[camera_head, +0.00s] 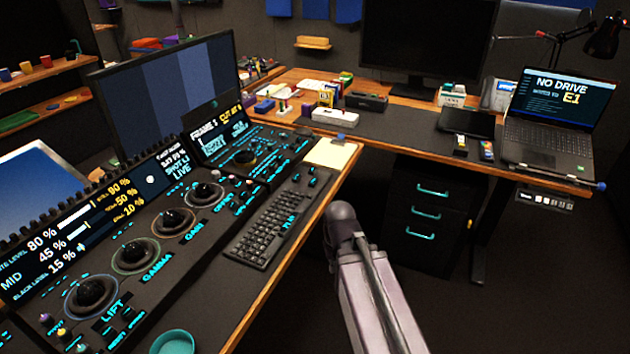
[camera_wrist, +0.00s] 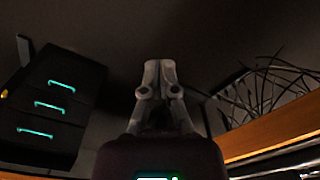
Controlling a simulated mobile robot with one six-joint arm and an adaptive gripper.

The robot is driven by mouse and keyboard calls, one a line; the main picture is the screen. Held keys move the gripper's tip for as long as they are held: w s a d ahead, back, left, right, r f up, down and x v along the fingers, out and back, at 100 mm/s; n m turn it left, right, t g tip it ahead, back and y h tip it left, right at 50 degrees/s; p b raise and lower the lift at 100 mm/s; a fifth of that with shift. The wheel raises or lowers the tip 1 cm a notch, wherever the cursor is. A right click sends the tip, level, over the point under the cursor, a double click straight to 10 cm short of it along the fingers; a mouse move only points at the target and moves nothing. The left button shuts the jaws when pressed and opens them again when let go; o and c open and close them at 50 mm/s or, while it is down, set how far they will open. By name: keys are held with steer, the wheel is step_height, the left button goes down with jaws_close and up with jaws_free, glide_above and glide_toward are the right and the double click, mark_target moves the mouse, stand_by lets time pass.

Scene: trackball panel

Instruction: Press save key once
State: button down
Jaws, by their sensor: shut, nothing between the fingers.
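The trackball panel (camera_head: 185,240) fills the left of the head view, with several black trackballs labelled LIFT, GAMMA and GAIN, and small lit cyan keys. I cannot make out which key is save; the lettering is too small. My gripper (camera_wrist: 160,66) shows in the wrist view, shut and empty, pointing at dark space beside the desk. My arm (camera_head: 365,285) is right of the desk edge in the head view; the fingers are hidden there.
A black keyboard (camera_head: 268,230) lies at the desk's right edge, beside a paper pad (camera_head: 330,154). A drawer cabinet (camera_head: 430,215) stands under the back desk, with a laptop (camera_head: 550,125) above. A teal cup (camera_head: 172,342) stands at the front. Floor right of my arm is clear.

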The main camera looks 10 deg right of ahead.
steer(key=w+r+t+y+p, duration=0.1)
steer(key=w+r+p, duration=0.1)
steer(key=w, duration=0.3)
steer(key=w+a+r+t+p, duration=0.1)
steer(key=w+r+p, duration=0.2)
steer(key=w+r, duration=0.1)
steer(key=w+r+m+t+y+p, duration=0.1)
steer(key=w+r+p, duration=0.2)
steer(key=w, duration=0.2)
steer(key=shift+w+a+r+t+y, duration=0.3)
steer(key=shift+a+r, duration=0.1)
step_height(320, 180, up, 10)
steer(key=m+t+y+p, duration=0.2)
steer(key=t+p, duration=0.2)
steer(key=p, duration=0.2)
glide_above(314, 182)
steer(key=shift+r, duration=0.15)
steer(key=shift+a+f, duration=0.1)
steer(key=shift+f, duration=0.15)
step_height(314, 182, down, 8)
steer(key=b, duration=0.8)
steer(key=shift+s+f+b, duration=0.1)
steer(key=shift+b, duration=0.2)
steer(key=shift+f, duration=0.1)
steer(key=shift+f+b, duration=0.95)
steer(key=shift+b, duration=0.1)
steer(key=shift+r, duration=0.2)
steer(key=shift+r+p, duration=0.8)
steer(key=shift+p, duration=0.2)
